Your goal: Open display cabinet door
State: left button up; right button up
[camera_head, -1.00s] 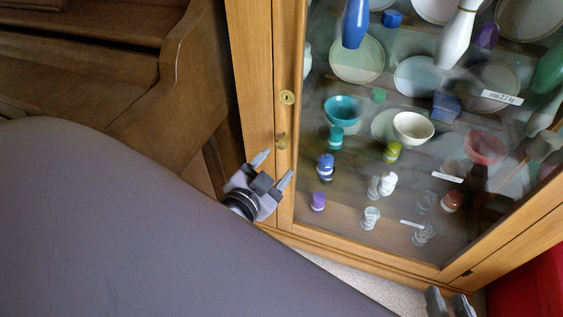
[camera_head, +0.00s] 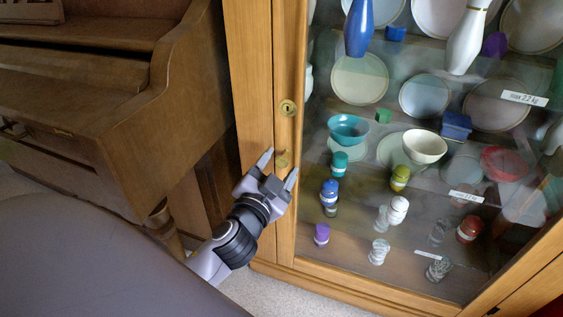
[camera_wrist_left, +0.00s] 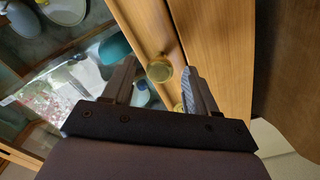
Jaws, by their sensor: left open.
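The display cabinet door (camera_head: 285,215) has a wooden frame around a large glass pane and looks closed. A brass keyhole plate (camera_head: 288,107) sits on its left frame strip, with a small brass knob (camera_head: 282,160) below it. My left gripper (camera_head: 279,167) is open at the knob, one finger on each side in the picture. In the left wrist view, a round brass piece, seemingly the knob (camera_wrist_left: 160,70), shows between the open fingers (camera_wrist_left: 158,80); contact cannot be told. A second brass piece is partly hidden behind the gripper. My right gripper is not in view.
Behind the glass are shelves with plates, bowls such as a teal one (camera_head: 348,130), small jars and bowling-pin shapes. A brown upright piano (camera_head: 120,110) stands close on the left. Pale carpet (camera_head: 270,295) shows at the cabinet's foot.

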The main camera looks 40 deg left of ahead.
pick_arm(q)
jog(key=shift+x, duration=1.1)
grip_shut()
jog(key=shift+s+d, duration=0.1)
jog(key=shift+s, duration=0.1)
